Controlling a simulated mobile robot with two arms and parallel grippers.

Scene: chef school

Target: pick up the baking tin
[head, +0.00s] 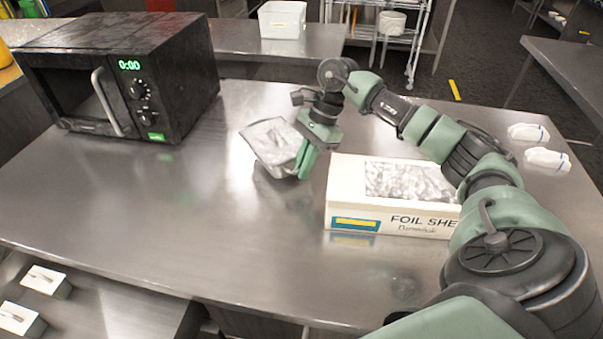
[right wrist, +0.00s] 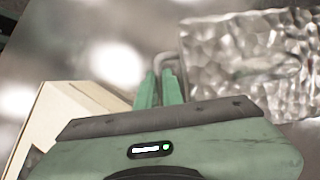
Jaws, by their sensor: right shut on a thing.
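The baking tin (head: 270,142) is a silvery, shallow tin over the steel table, left of the foil box. My right gripper (head: 306,163) is shut on the tin's right-hand edge. The tin looks tilted, and I cannot tell for sure whether it is clear of the table. In the right wrist view the tin (right wrist: 245,62) shows its crinkled metal at the right, with its rim between the green fingers (right wrist: 160,88). My left gripper is not in view.
A foil sheets box (head: 350,211) stands just right of the gripper, partly behind my right arm. A black microwave (head: 180,85) stands at the back left. Two small white items (head: 547,158) lie at the right. The table's front left (head: 150,230) is clear.

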